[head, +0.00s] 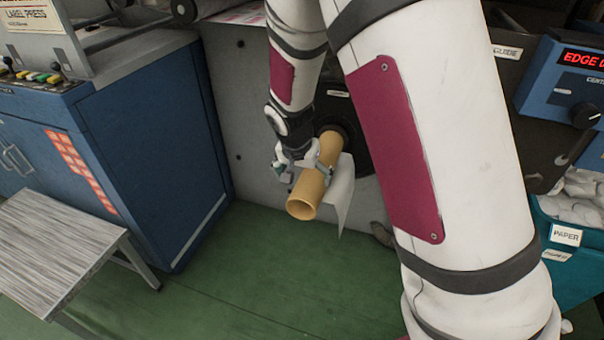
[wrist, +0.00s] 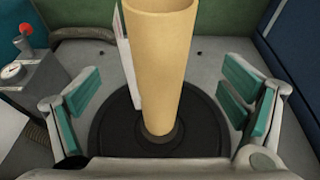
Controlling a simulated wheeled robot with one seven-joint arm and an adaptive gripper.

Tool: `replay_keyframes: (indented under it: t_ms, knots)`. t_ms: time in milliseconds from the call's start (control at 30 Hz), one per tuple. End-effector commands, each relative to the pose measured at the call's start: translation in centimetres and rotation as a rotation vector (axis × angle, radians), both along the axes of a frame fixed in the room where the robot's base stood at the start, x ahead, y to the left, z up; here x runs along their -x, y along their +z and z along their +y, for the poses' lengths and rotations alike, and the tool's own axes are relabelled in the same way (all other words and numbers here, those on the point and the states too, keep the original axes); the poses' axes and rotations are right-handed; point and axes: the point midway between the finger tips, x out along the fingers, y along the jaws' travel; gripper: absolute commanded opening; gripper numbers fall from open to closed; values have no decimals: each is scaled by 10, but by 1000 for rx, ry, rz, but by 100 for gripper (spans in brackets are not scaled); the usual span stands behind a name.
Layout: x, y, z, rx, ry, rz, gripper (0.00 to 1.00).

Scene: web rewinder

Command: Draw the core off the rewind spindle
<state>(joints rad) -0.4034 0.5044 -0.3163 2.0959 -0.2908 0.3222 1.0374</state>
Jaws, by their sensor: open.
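The core (head: 311,186) is a tan cardboard tube sticking out from the grey machine panel toward the viewer. In the wrist view the core (wrist: 160,55) stands out from a dark round flange (wrist: 105,130), which is the spindle's base. The spindle's shaft is hidden inside the core. A white paper sheet (head: 340,193) hangs along the core's right side in the head view. My gripper (head: 304,170) is at the core, partly hidden by it. In the wrist view my gripper (wrist: 160,100) is open, with its green-padded fingers on either side of the core and clear of it.
A blue cabinet (head: 150,140) and a grey slatted bench (head: 55,240) stand at the left. A teal paper bin (head: 575,250) and a blue control box (head: 570,85) are at the right. The green floor (head: 250,265) below the core is mostly clear.

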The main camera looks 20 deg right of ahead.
Motion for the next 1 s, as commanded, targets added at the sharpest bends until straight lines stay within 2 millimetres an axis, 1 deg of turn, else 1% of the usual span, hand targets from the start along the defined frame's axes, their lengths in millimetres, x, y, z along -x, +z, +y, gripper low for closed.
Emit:
replay_keyframes:
  t_ms: [33,600,800,1000]
  knots:
    - [-2,-8,-2,0,-1,0,92]
    - [-19,-66,-14,0,-1,-1,92]
    - [-24,-82,-17,-1,-1,-1,92]
    - [-27,-90,-19,0,1,-1,92]
